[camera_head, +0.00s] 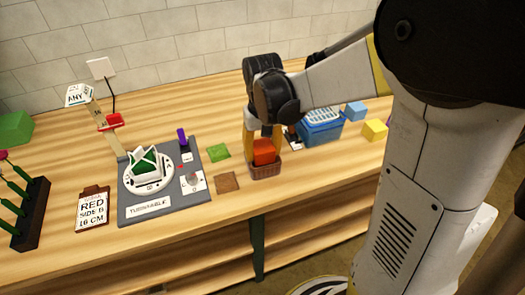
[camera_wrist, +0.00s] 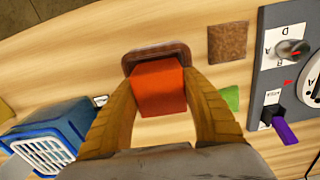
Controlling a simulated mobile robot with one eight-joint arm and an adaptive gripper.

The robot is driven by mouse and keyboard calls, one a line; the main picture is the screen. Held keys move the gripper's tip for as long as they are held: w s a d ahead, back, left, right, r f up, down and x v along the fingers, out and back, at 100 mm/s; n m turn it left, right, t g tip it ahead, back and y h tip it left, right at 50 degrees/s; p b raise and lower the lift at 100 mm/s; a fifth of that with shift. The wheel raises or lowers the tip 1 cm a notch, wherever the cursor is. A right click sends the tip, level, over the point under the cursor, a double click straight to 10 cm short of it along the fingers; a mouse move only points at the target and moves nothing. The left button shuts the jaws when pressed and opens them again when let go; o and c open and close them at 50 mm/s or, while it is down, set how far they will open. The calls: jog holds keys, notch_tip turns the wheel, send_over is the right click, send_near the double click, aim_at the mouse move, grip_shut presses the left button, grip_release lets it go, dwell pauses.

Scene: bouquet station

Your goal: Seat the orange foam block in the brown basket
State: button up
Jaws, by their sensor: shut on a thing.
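The orange foam block (camera_head: 264,151) is between the fingers of my gripper (camera_head: 263,140), which is shut on it. In the wrist view the block (camera_wrist: 159,88) sits between the two tan fingers of my gripper (camera_wrist: 158,95). The brown basket (camera_head: 267,172) stands on the wooden table near its front edge. The block is at the basket's opening, its upper part showing above the rim. In the wrist view the basket's rim (camera_wrist: 155,53) shows behind the block. The block's lower end is hidden, so I cannot tell whether it touches the basket's floor.
A blue crate (camera_head: 321,131) stands close to the right, with a blue block (camera_head: 356,110) and a yellow block (camera_head: 374,129) beyond it. A brown square (camera_head: 227,182) and a green square (camera_head: 218,152) lie left of the basket, beside the grey turntable board (camera_head: 162,203).

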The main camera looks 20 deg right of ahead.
jog(key=o, duration=1.8)
jog(key=shift+r, duration=0.1)
jog(key=shift+r+p, duration=2.75)
jog(key=shift+r, duration=0.7)
jog(key=s+r+t+b, duration=0.1)
jog(key=s+r+t, duration=0.1)
jog(key=s, duration=0.2)
jog(key=s+r+t+b, duration=0.1)
jog(key=s+r+t, duration=0.1)
jog(key=s, duration=0.2)
jog(key=s+r+t, duration=0.2)
jog(key=s+t, duration=0.1)
jog(key=s, duration=0.1)
jog(key=shift+s+n+b, duration=0.3)
jog(key=shift+s+b, duration=0.1)
